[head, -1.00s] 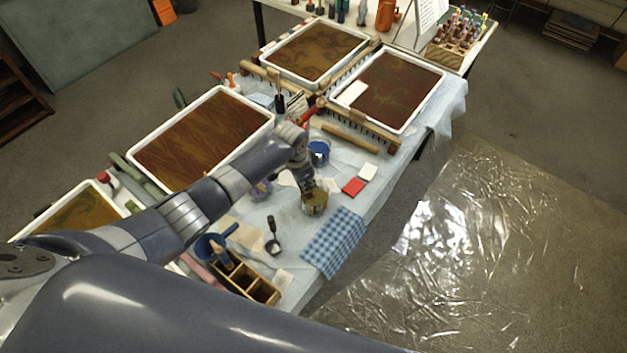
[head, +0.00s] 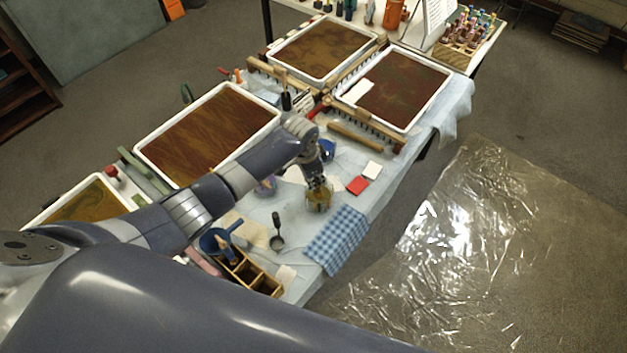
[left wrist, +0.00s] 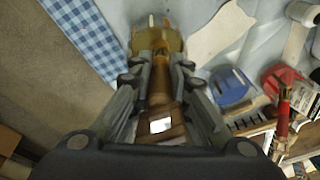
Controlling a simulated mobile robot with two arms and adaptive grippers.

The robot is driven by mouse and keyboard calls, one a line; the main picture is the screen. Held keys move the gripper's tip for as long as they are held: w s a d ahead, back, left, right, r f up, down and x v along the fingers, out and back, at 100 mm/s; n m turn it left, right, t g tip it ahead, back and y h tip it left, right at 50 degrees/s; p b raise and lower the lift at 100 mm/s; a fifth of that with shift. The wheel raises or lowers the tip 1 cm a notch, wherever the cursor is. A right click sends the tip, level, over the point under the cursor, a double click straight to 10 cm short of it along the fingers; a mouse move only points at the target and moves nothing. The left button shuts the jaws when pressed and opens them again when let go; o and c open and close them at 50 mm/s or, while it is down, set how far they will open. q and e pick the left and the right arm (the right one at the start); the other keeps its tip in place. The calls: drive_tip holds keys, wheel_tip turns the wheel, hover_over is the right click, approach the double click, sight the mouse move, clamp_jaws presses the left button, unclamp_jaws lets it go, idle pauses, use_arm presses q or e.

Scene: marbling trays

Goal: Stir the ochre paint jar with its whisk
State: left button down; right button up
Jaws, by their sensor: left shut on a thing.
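In the left wrist view the jar (left wrist: 174,40) is at the top, straight beyond the fingers. My left gripper (head: 317,182) is right above the jar, pointing down. It is shut on the brown handle of the whisk (left wrist: 160,88), which lines up with the jar. The whisk's lower end is hidden, so I cannot tell how deep it reaches. My right gripper is not in view.
A blue jar (head: 328,150) stands close behind my left wrist. A blue checked cloth (head: 336,240) lies in front of the ochre jar. A wooden compartment box (head: 262,279) is nearer.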

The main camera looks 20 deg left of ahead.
use_arm(q)
drive_tip(key=shift+r, duration=3.3)
drive_tip(key=shift+r, duration=2.5)
